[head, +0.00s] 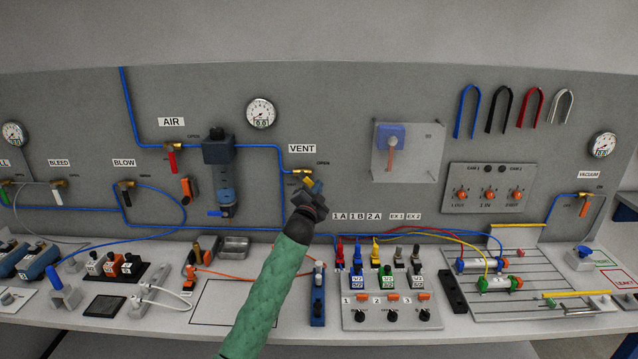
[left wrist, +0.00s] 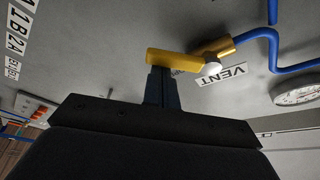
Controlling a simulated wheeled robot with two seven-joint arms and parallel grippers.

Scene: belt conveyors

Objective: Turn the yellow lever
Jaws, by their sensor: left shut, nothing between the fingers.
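The yellow lever (left wrist: 172,60) sits on the brass valve (left wrist: 213,48) beside the VENT label in the left wrist view. In the head view the VENT valve (head: 300,171) shows, but the lever is mostly hidden by my gripper. My left gripper (head: 316,186) is right at the lever, just below and right of the valve. In the left wrist view its dark fingers (left wrist: 161,80) are shut and empty. Their tips meet the lever's underside in the picture; I cannot tell whether they touch. My right gripper is in neither view.
Other valves stand on the panel: AIR with a red lever (head: 172,160), BLEED with a white lever (head: 57,196) and BLOW with a black lever (head: 126,198). Blue tubing (head: 283,200) runs down from the VENT valve. Switch blocks (head: 389,312) crowd the bench below.

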